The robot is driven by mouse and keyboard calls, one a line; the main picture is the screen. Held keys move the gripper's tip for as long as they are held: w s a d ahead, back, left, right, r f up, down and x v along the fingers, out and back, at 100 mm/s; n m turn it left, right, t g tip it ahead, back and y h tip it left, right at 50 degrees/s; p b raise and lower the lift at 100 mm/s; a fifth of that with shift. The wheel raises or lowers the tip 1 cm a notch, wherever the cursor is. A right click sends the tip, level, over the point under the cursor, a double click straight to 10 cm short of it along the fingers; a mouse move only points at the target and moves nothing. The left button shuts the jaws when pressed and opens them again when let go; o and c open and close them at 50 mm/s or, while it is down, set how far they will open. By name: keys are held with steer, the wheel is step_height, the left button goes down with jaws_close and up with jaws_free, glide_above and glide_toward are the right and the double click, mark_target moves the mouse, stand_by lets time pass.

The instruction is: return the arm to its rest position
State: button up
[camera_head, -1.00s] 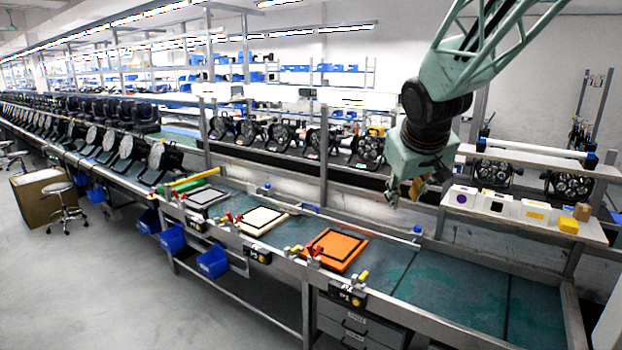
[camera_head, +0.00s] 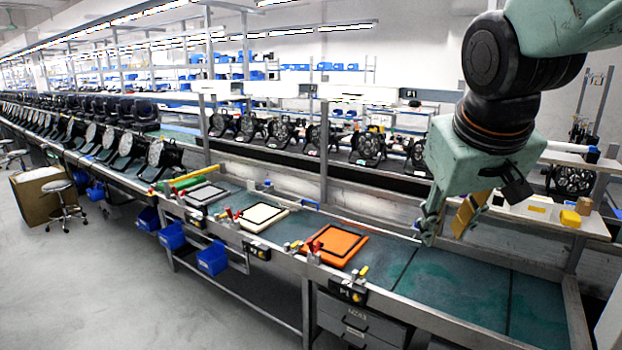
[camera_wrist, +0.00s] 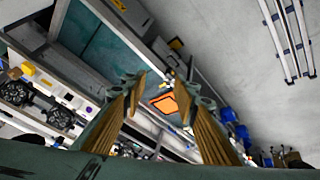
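My gripper (camera_head: 446,230) hangs at the right of the head view, above the green bench, with its fingers pointing down. It is close to the camera and in front of the back shelf. In the wrist view my gripper (camera_wrist: 161,82) shows two fingers with tan pads, apart, with nothing between them. The gripper is open and empty. The orange square panel (camera_head: 337,247) lies flat on the bench to the left of the gripper. It also shows in the wrist view (camera_wrist: 166,104), seen through the gap between the fingers, well beyond them.
A cream panel (camera_head: 265,216) and a grey panel (camera_head: 207,193) lie farther left on the bench. Several par lights line the back conveyor. A yellow block (camera_head: 570,218) and white boxes sit on the right shelf. The bench's right part (camera_head: 470,290) is clear.

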steer(key=s+a+f+g+b, duration=0.1)
steer(key=s+f, duration=0.2)
steer(key=s, duration=1)
steer(key=s+a+f+m+y+b, duration=0.1)
steer(key=s+a+f, duration=0.1)
steer(key=s, duration=1.1)
steer(key=shift+a+f+g+b, duration=0.15)
steer(key=shift+f+g+b, duration=0.25)
steer(key=shift+f, duration=0.3)
steer(key=shift+w+f, duration=0.1)
steer(key=shift+f, duration=0.05)
step_height(320, 180, down, 12)
steer(key=b, duration=1.2)
steer(key=shift+f+b, duration=0.25)
steer(key=shift+b, duration=0.1)
steer(key=shift+r, duration=0.1)
